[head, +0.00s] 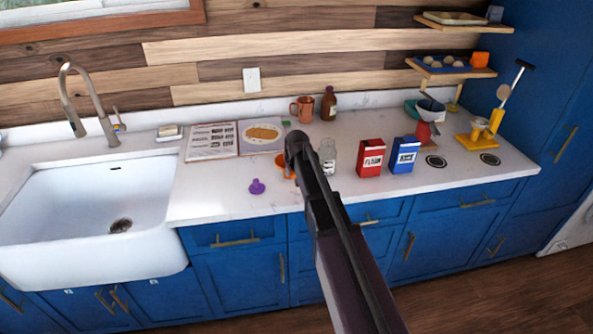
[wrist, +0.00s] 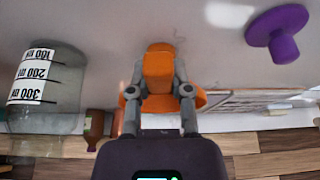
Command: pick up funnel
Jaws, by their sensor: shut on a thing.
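The orange funnel (head: 286,166) shows in the head view at the counter's front middle, partly hidden behind my arm. In the wrist view, the funnel (wrist: 160,72) sits between my two fingers, with a narrow part at the top of the picture and a wider part behind the fingers. My gripper (wrist: 162,90) is shut on it. In the head view, my gripper (head: 292,155) is largely hidden by my own wrist. I cannot tell whether the funnel touches the counter.
A purple disc-shaped piece with a stem (head: 257,187) lies left of the funnel. A glass jar (head: 328,157), a red box (head: 371,158) and a blue box (head: 404,154) stand to the right. An open book (head: 212,142) lies behind left. The sink (head: 95,215) is far left.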

